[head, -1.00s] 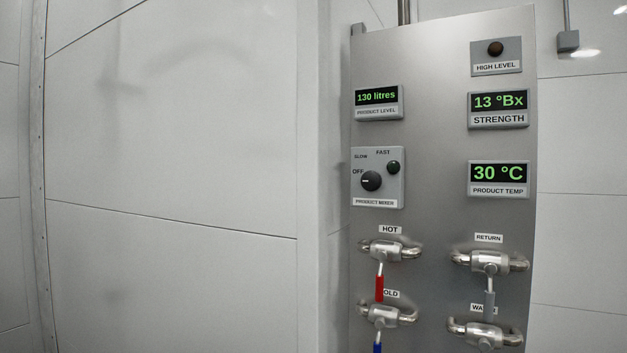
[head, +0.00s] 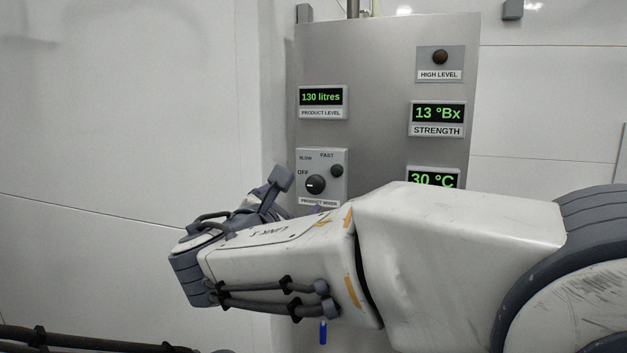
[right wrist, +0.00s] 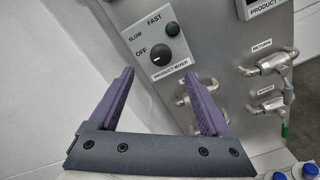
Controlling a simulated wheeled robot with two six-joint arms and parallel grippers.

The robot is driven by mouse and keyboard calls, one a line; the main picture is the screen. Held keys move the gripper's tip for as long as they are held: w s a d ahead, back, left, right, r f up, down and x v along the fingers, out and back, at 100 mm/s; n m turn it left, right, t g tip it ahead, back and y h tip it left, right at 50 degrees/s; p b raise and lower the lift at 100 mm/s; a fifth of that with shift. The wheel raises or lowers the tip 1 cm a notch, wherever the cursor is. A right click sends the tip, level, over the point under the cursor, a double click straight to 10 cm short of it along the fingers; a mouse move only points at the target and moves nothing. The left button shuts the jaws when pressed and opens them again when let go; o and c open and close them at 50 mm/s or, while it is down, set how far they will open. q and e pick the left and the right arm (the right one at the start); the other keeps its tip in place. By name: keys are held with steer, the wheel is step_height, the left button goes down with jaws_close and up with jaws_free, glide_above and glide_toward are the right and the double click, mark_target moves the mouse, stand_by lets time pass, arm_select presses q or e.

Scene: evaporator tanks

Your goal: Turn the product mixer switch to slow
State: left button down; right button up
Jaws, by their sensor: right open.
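The product mixer switch (head: 316,184) is a round black knob on a small grey plate on the steel panel. Its white mark points left, at OFF; SLOW is up and left of it, FAST above it. It also shows in the right wrist view (right wrist: 160,54), above the gap between my fingers. My right gripper (right wrist: 160,76) is open and empty, its purple fingers short of the knob and apart from it. In the head view my right arm crosses in front of the panel and mostly hides the gripper. My left gripper is not in view.
A small dark round button (head: 337,171) sits right of the knob. Above is the product level display (head: 322,97). Pipe valves (right wrist: 265,62) with handles stand out from the panel at lower right. The wall (head: 120,120) left of the panel is bare.

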mark_target(314, 185)
steer(key=p+x, duration=0.4)
steer(key=x, duration=0.4)
steer(key=shift+w+d, duration=0.15)
steer(key=shift+w, duration=0.1)
steer(key=shift+w+d+f+p, duration=0.15)
steer(key=shift+w+p, duration=0.15)
steer(key=shift+w, duration=0.25)
